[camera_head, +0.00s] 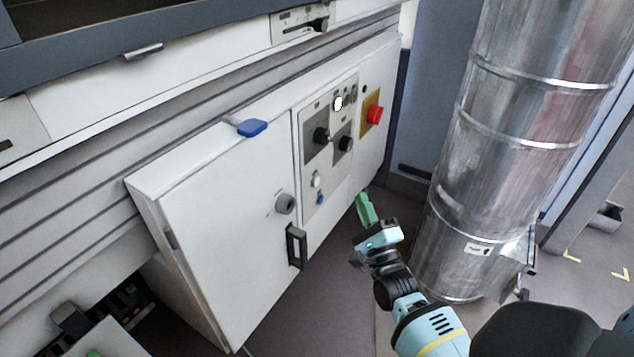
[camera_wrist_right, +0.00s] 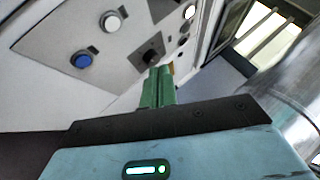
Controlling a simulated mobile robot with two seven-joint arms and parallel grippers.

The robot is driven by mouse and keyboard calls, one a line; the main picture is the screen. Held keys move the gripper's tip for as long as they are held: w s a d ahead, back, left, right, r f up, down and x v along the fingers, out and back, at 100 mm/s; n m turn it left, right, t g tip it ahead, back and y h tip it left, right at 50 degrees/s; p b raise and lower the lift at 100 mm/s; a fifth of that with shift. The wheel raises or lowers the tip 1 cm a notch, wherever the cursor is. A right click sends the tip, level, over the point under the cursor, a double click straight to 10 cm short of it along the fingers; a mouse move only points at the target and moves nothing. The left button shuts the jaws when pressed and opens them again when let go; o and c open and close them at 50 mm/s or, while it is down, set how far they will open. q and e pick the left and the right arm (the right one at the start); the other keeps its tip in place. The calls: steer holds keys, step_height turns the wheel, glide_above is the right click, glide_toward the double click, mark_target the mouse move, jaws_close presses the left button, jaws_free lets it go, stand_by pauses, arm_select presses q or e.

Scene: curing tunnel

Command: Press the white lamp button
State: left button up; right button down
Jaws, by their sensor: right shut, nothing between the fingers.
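The control panel on the white cabinet carries a round white button (camera_head: 316,180) above a blue button (camera_head: 320,199). In the right wrist view the white button (camera_wrist_right: 111,21) is at the upper left, with the blue button (camera_wrist_right: 81,60) below it. A bright white lamp (camera_head: 338,103) glows higher on the panel; it also shows in the wrist view (camera_wrist_right: 189,11). My right gripper (camera_head: 362,203) has green fingers, shut and empty. They appear in front of the cabinet, right of and a little below the white button; they also show in the wrist view (camera_wrist_right: 160,82). My left gripper is out of view.
A black door handle (camera_head: 296,246) and a blue tab (camera_head: 252,128) stick out of the cabinet. A large metal duct (camera_head: 510,140) stands to the right.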

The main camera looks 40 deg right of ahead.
mark_target(316, 181)
steer(key=w+a+b, duration=0.3)
steer(key=w, duration=0.5)
steer(key=shift+a, duration=0.15)
stand_by(0.9)
stand_by(0.9)
